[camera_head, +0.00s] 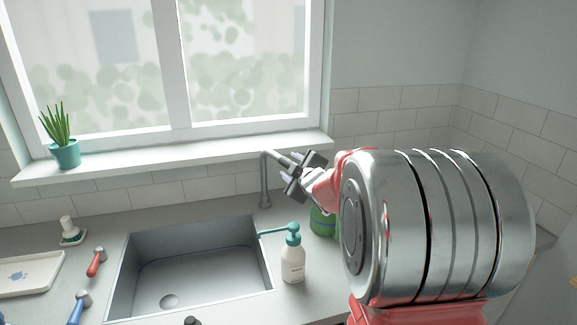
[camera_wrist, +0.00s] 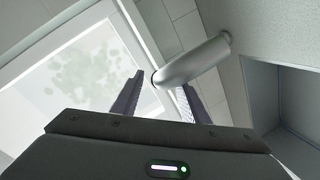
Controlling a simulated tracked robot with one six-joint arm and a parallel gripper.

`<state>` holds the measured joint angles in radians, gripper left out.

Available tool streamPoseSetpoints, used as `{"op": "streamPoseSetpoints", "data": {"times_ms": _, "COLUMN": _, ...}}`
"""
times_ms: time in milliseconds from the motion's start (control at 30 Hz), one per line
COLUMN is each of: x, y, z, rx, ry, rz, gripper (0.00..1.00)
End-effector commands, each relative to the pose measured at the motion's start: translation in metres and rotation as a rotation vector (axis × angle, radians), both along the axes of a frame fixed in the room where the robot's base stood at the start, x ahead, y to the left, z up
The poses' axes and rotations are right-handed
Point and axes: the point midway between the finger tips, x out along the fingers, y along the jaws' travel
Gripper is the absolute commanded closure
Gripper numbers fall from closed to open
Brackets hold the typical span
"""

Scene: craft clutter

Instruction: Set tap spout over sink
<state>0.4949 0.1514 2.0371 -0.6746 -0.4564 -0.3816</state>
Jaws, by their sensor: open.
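The grey metal tap (camera_head: 264,182) stands behind the back right corner of the sink (camera_head: 190,243). Its spout (camera_head: 279,157) bends over at the top and points right, not over the basin. My gripper (camera_head: 295,171) is open at the spout's end. In the wrist view the spout (camera_wrist: 196,63) reaches in from the upper right, its end between the two fingers of my gripper (camera_wrist: 160,85). Whether a finger touches it I cannot tell. In the head view my gripper partly hides the spout's tip.
A soap bottle with a teal pump (camera_head: 292,262) stands right of the sink. A green container (camera_head: 322,222) is partly behind my arm. Red (camera_head: 97,262) and blue (camera_head: 80,306) handles are left of the sink. A potted plant (camera_head: 64,152) stands on the sill.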

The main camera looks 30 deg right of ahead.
Motion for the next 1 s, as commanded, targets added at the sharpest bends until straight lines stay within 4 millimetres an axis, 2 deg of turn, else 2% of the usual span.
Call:
{"op": "streamPoseSetpoints", "data": {"times_ms": 700, "x": -0.084, "y": 0.018, "z": 0.022, "rx": -0.003, "ry": -0.003, "rz": 0.000, "gripper": 0.59}}
{"op": "streamPoseSetpoints", "data": {"times_ms": 1000, "x": -0.101, "y": 0.022, "z": 0.026, "rx": 0.000, "ry": -0.003, "rz": 0.001, "gripper": 0.59}}
